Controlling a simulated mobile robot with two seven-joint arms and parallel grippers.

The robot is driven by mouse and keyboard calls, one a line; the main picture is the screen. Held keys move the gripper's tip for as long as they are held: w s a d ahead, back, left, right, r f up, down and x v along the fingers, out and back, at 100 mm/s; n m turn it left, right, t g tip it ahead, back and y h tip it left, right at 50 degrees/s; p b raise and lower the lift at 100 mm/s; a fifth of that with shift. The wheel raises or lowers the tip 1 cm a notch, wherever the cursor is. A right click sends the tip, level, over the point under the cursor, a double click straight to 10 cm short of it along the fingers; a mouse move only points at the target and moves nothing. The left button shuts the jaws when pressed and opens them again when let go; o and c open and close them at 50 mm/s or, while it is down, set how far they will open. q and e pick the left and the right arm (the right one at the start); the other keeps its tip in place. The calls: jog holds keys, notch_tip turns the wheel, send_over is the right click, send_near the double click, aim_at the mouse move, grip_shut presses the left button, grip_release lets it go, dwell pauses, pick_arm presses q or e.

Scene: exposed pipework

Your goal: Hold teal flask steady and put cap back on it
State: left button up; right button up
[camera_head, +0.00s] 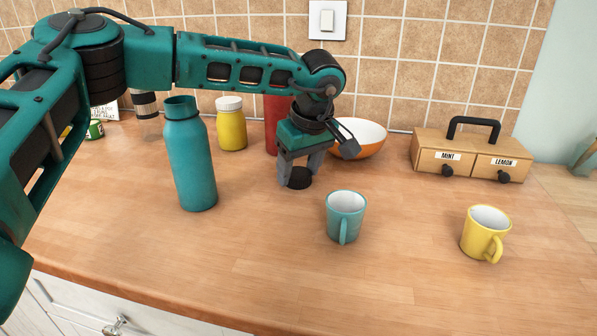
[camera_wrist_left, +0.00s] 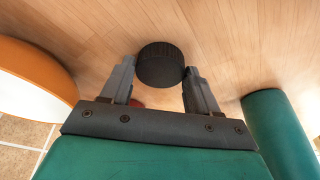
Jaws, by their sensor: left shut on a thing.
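The teal flask (camera_head: 190,158) stands upright on the counter left of centre, its mouth uncapped. It also shows at the right of the left wrist view (camera_wrist_left: 280,135). My left gripper (camera_head: 299,176) points down, to the right of the flask and apart from it. It is shut on the black cap (camera_head: 299,180), which sits between the fingertips in the left wrist view (camera_wrist_left: 160,65). The cap is at or just above the counter; I cannot tell which. My right gripper is not in view.
A teal mug (camera_head: 346,217) stands just right of my gripper, a yellow mug (camera_head: 486,233) farther right. Behind are a yellow jar (camera_head: 231,128), a red container (camera_head: 277,115), an orange bowl (camera_head: 362,137) and a wooden drawer box (camera_head: 470,155). The front counter is clear.

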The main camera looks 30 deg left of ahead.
aim_at(300, 174)
pick_arm(q)
notch_tip(300, 174, up, 20)
jog(key=p, duration=0.3)
jog(key=shift+p, duration=0.3)
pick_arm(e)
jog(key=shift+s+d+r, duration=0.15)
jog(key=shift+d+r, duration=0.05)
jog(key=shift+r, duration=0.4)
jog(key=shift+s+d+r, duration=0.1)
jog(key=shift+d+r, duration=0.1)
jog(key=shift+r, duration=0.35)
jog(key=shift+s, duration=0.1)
